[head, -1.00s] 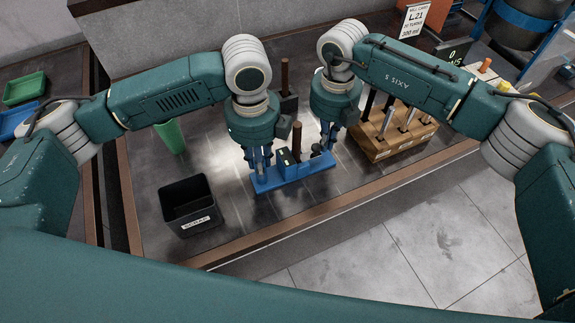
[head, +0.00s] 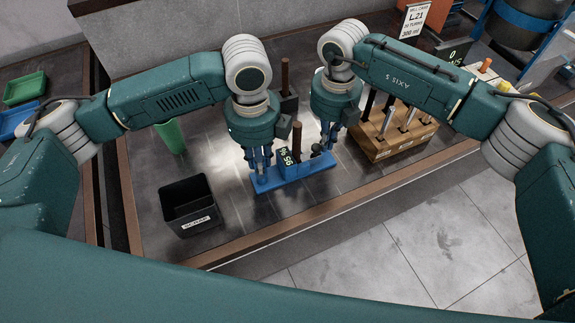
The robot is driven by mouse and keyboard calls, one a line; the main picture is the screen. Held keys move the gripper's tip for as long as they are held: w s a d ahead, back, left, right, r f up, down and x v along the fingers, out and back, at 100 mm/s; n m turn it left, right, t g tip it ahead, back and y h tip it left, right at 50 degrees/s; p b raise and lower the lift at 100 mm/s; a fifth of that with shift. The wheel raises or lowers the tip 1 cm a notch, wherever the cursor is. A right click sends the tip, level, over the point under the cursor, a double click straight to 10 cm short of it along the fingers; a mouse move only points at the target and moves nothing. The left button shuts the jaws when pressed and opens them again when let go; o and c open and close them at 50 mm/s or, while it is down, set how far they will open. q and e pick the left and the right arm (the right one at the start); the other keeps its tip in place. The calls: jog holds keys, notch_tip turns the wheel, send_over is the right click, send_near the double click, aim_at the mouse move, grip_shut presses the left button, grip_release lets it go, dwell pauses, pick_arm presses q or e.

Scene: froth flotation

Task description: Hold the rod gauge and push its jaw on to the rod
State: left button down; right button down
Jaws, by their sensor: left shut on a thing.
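The blue rod gauge (head: 290,181) lies on the dark bench in front of me. Its small dark display (head: 285,157) shows lit characters that look like 95. A brown rod (head: 296,137) stands upright at the gauge, just right of the display. My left gripper (head: 259,168) points down and is shut on the left end of the gauge. My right gripper (head: 328,143) points down at the gauge's right end, close to its jaw; its fingertips are partly hidden, so I cannot tell whether they touch or how far they are open.
A black scrap bin (head: 188,222) stands left of the gauge, with a green cup (head: 170,136) behind it. Another brown rod (head: 285,75) stands in a dark block at the back. A wooden rack (head: 388,145) with several tools is to the right. The bench's front edge is close.

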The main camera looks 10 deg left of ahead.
jog(key=shift+w+d, duration=0.5)
jog(key=shift+d, duration=0.2)
notch_tip(320, 180, up, 8)
dwell(0.4)
pick_arm(q)
jog(key=c, duration=1.5)
grip_release()
notch_tip(320, 180, up, 12)
